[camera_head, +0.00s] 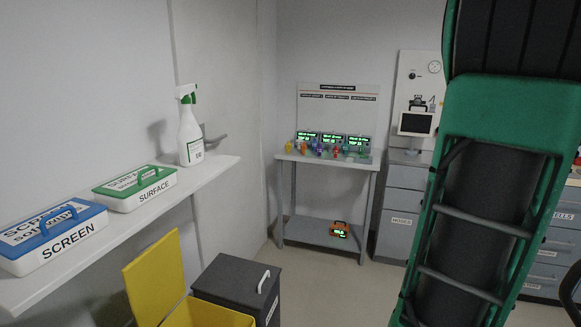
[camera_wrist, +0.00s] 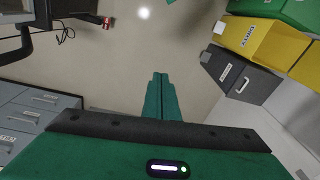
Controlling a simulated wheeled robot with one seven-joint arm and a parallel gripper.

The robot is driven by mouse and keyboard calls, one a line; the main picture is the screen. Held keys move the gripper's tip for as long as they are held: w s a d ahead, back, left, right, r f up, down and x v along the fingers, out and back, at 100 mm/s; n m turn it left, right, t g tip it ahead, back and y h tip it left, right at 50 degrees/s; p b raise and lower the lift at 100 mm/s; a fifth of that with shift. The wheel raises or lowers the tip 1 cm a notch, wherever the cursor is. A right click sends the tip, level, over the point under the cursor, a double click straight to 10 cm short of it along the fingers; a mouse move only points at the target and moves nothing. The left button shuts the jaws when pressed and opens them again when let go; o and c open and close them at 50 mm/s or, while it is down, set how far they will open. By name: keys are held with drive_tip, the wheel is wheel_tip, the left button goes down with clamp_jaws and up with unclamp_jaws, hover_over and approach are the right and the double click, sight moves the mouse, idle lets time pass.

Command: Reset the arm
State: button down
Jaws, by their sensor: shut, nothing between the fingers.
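My gripper (camera_wrist: 161,88) shows in the wrist view, its two green fingers shut together with nothing between them. It hangs over bare floor, apart from everything around it. In the head view my green and black arm stands large on the right side and hides part of the cabinets behind it. The gripper itself cannot be made out in the head view.
A shelf (camera_head: 219,161) at left holds a SCREEN box (camera_head: 50,239), a SURFACE box (camera_head: 136,187) and a spray bottle (camera_head: 190,135). Below are an open yellow bin (camera_head: 205,315) and a dark grey bin (camera_head: 236,286). A bench (camera_head: 325,158) with lit devices stands behind.

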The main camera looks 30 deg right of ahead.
drive_tip(key=a+f+n, duration=0.1)
drive_tip(key=a+f, duration=0.2)
drive_tip(key=a, duration=1)
drive_tip(key=a+f+n+g, duration=0.1)
drive_tip(key=a+f, duration=0.2)
drive_tip(key=a, duration=0.9)
drive_tip(key=shift+w+a, duration=0.35)
drive_tip(key=shift+w, duration=0.1)
